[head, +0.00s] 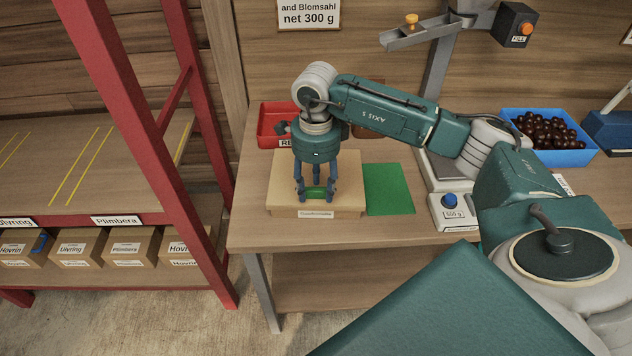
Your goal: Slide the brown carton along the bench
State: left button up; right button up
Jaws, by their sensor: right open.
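The brown carton (280,197) lies flat on the wooden bench (250,235), close to its front left part, with a white label on its front face. A green rectangle (389,188) lies on the bench directly right of the carton. My right gripper (316,196) points down over the middle of the carton's top, its fingers apart. A small green patch shows between the fingers; I cannot tell whether it belongs to the carton. I cannot tell whether the fingertips touch the top. My left gripper is not in view.
A red bin (270,126) stands behind the carton, partly hidden by my arm. A scale (452,211) and a blue crate (550,155) of chestnuts stand to the right.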

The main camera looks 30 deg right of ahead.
aim_at(278, 200)
grip_shut()
jog(key=shift+w+a+b, duration=0.3)
jog(key=shift+w+a, duration=0.5)
jog(key=shift+a, duration=0.55)
jog(key=shift+w+a+b, duration=0.3)
jog(key=shift+w+a, duration=0.45)
jog(key=shift+a, duration=0.55)
jog(key=shift+w+a+b, duration=0.3)
jog(key=shift+w+a, duration=0.5)
jog(key=shift+a, duration=0.55)
